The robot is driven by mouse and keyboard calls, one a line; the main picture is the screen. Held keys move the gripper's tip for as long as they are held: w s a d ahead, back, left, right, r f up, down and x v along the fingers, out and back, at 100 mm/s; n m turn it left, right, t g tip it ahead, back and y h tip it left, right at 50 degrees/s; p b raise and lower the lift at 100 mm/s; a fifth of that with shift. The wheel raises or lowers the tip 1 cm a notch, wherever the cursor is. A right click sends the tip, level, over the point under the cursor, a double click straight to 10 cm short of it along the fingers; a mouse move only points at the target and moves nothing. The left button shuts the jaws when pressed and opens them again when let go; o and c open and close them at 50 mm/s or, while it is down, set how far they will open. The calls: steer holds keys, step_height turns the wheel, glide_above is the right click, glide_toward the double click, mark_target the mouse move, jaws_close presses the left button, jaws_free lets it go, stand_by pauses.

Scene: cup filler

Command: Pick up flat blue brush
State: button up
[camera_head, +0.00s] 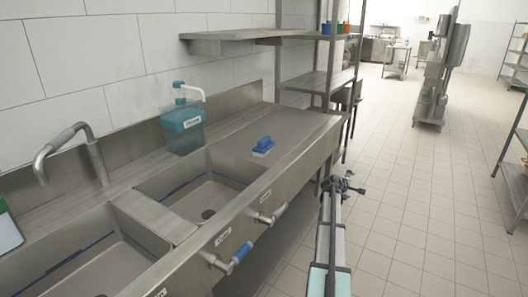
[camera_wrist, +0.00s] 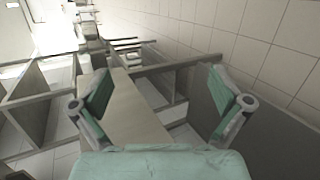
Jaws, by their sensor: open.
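The flat blue brush (camera_head: 263,146) lies on the steel counter to the right of the sinks, in the head view. It has a blue top and handle with a pale underside. My gripper (camera_head: 342,184) is in front of the counter, over the floor side, to the right of the brush and clear of it. In the wrist view my gripper (camera_wrist: 163,105) has its two green-padded fingers spread wide with nothing between them. The brush does not show in the wrist view.
A teal soap dispenser (camera_head: 182,122) stands behind the right sink basin (camera_head: 203,193). A curved faucet (camera_head: 70,150) is at left. A wall shelf (camera_head: 240,36) hangs above the counter, and a shelf rack (camera_head: 322,85) stands beyond it. The tiled floor (camera_head: 405,190) at right is open.

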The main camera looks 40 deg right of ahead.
steer(key=w+r+m+y+p, duration=0.2)
steer(key=w+r+y+p, duration=0.3)
steer(key=r, duration=0.6)
steer(key=w+a+r+n+t+y+p, duration=0.15)
steer(key=w+a+r+y+p, duration=0.3)
steer(key=w+a+r, duration=0.65)
steer(key=w+a+r+n+t+y+p, duration=0.15)
steer(key=w+a+r+y+p, duration=0.3)
steer(key=w+a+r, duration=0.65)
steer(key=g+p, duration=0.1)
steer(key=p, duration=0.2)
glide_toward(264, 139)
steer(key=x, duration=0.5)
steer(key=shift+f, duration=0.1)
steer(key=shift+p+x, duration=1.25)
steer(key=shift+x, duration=1.35)
steer(key=c, duration=0.9)
